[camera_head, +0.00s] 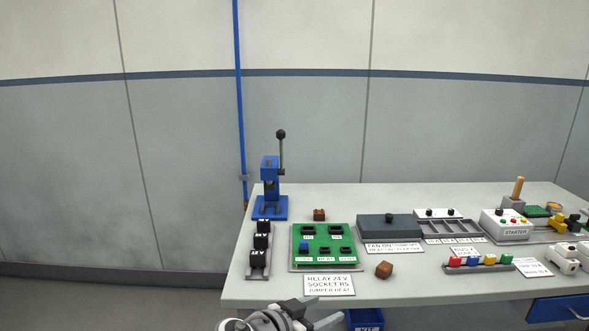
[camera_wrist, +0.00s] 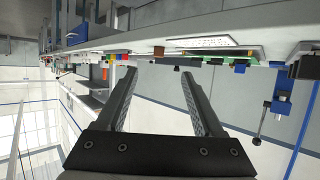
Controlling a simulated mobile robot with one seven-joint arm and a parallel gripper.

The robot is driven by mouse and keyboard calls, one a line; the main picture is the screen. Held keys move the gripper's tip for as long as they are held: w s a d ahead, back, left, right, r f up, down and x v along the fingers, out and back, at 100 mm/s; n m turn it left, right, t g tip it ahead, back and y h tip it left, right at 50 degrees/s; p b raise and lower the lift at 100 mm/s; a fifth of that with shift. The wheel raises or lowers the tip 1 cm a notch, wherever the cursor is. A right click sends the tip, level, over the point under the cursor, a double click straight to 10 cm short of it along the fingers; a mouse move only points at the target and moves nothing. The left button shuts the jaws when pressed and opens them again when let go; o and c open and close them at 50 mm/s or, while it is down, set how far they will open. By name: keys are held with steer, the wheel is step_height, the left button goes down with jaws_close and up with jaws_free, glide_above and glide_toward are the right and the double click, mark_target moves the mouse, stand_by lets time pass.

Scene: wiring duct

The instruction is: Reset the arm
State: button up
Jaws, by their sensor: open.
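My gripper (camera_wrist: 158,92) is open in the wrist view, with its two dark fingers spread and nothing between them. The wrist view is upside down, with the bench edge (camera_wrist: 200,44) beyond the fingertips. In the head view part of my arm shows at the bottom, in front of the front edge of the bench (camera_head: 400,289). My fingers are apart from everything on the bench.
A green relay board (camera_head: 324,258), a rack of black relays (camera_head: 259,263), a blue lever press (camera_head: 270,185), a grey box (camera_head: 388,228) and two brown blocks (camera_head: 384,270) (camera_head: 319,214) stand on the bench. A blue bin (camera_head: 366,320) hangs below its edge. The floor at left is clear.

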steer(key=s+d+f+g+y+p, duration=0.3)
steer(key=s+d+f+g+y, duration=0.25)
steer(key=s+g, duration=0.4)
steer(key=s+d+r+n+t+y+p, duration=0.1)
steer(key=s+r+n+t+y+p, duration=0.1)
steer(key=r, duration=1.2)
steer(key=s+d+r+n+t+y+p, duration=0.2)
steer(key=s+r+n, duration=0.5)
steer(key=r, duration=0.8)
steer(key=shift+s+d+t+p, duration=0.15)
steer(key=shift+s+t+p, duration=0.35)
steer(key=shift+t+p, duration=0.45)
